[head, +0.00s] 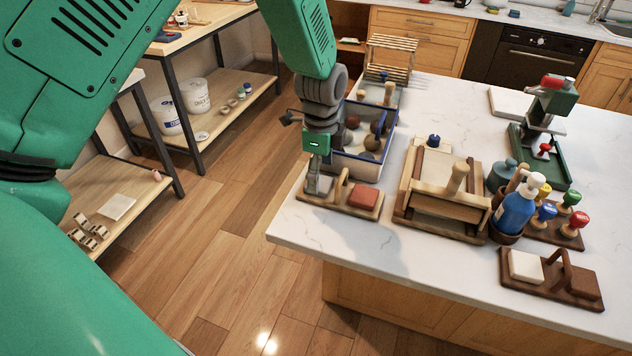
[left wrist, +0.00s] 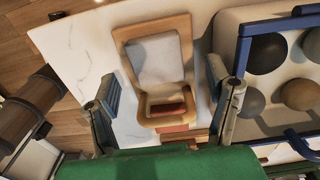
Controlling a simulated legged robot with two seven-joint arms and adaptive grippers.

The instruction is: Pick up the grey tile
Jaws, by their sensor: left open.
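The grey tile (head: 322,184) lies at the left end of a wooden holder (head: 345,208) at the near left corner of the counter, partly hidden by my left gripper (head: 318,172). A reddish tile (head: 363,197) sits at the holder's other end, beyond an upright handle. In the left wrist view, the grey tile (left wrist: 156,60) lies flat in the holder (left wrist: 184,30), between the lines of my two open fingers (left wrist: 163,88). The gripper is above it, with nothing between the fingers. My right gripper is not in view.
A blue-rimmed box (head: 352,167) with dark balls stands close behind the holder; its blue rim (left wrist: 243,50) shows beside one finger. A wooden press-like frame (head: 405,195) stands to the right. Another holder (head: 530,288) carries a pale and a brown tile. The counter front is clear.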

